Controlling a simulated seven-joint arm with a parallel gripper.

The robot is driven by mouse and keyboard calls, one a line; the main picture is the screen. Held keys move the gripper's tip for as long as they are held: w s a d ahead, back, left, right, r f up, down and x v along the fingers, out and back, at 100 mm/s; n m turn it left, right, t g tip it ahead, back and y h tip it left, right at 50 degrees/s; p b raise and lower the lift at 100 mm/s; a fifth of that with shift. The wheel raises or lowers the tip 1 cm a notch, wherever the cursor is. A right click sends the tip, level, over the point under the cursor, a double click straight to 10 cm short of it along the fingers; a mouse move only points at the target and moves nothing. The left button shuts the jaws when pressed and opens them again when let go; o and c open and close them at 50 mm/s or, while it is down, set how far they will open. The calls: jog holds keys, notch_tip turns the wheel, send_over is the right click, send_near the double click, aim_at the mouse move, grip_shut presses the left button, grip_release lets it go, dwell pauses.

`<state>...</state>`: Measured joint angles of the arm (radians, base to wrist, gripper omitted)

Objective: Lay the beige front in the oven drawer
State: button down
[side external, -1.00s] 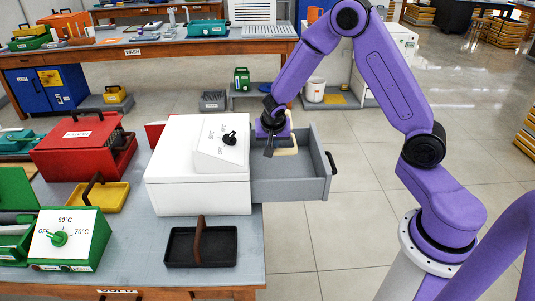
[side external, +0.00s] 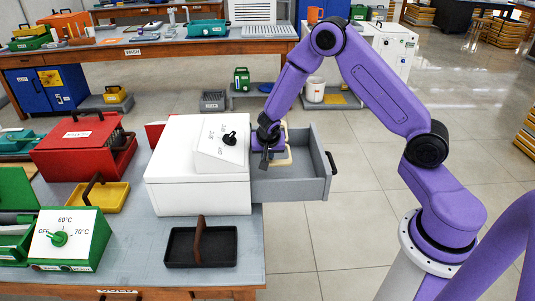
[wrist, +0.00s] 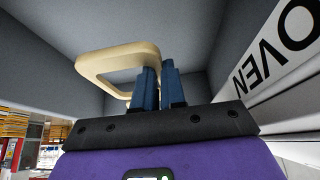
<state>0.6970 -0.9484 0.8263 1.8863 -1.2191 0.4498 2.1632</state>
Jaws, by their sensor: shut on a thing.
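The beige front (side external: 283,160) is in my gripper at the opened oven drawer (side external: 313,178). In the wrist view the beige front (wrist: 122,58) is a rounded open loop with the blue fingers (wrist: 157,88) closed on its lower right part. My gripper (side external: 266,160) is over the left part of the grey drawer, close beside the white oven (side external: 165,180). The grey drawer interior (wrist: 190,30) fills the wrist view behind the front. Whether the front touches the drawer floor I cannot tell.
The oven's white edge with the word OVEN (wrist: 285,52) is close on the right in the wrist view. A black tray with a brown handle (side external: 200,246) stands before the oven. A red box (side external: 80,145) and yellow tray (side external: 100,197) are to the left.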

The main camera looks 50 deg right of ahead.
jog(key=shift+f, duration=0.55)
jog(key=c, duration=1.2)
grip_release()
jog(key=shift+r, duration=0.1)
